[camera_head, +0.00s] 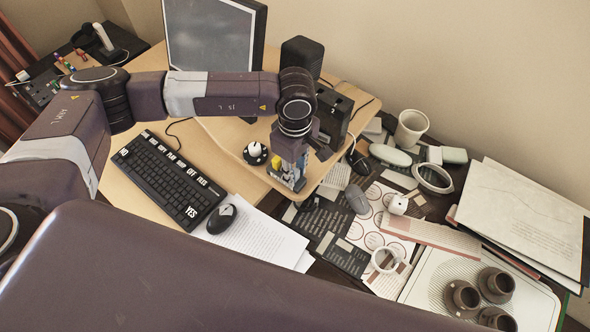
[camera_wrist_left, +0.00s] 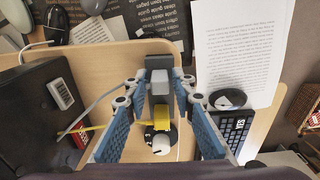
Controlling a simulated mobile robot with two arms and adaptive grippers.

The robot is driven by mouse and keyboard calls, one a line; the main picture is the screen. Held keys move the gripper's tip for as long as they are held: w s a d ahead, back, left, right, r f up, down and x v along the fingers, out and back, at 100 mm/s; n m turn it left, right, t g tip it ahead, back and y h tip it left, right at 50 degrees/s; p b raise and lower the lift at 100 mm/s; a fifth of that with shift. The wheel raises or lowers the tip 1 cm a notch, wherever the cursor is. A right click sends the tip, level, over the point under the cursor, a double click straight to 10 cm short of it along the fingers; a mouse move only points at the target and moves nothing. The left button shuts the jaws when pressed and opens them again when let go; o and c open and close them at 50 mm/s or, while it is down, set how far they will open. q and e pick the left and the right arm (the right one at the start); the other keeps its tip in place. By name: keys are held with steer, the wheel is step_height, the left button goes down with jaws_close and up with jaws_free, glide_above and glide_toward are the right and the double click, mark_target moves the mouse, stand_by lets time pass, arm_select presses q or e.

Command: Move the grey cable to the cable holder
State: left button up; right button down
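My left gripper (camera_head: 290,180) reaches down over the front right corner of the wooden riser. In the left wrist view its blue fingers (camera_wrist_left: 160,85) stand apart, with a grey and yellow block (camera_wrist_left: 161,112) between them and no clear grip on it. A thin grey cable (camera_wrist_left: 95,103) curves across the riser to the left of the fingers. A round black piece (camera_head: 255,153) with a white top stands on the riser beside the gripper; I cannot tell whether it is the cable holder. The white part (camera_wrist_left: 162,145) also shows in the left wrist view. My right gripper is out of view.
A monitor (camera_head: 212,38) and black speaker-like boxes stand at the back. The keyboard (camera_head: 170,178), a black mouse (camera_head: 221,218) and papers (camera_head: 262,240) lie left and in front. The right desk is crowded with a mug (camera_head: 411,128), small items and a tray (camera_head: 425,285).

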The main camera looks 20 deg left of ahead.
arm_select(q)
steer(key=shift+o, duration=1.1)
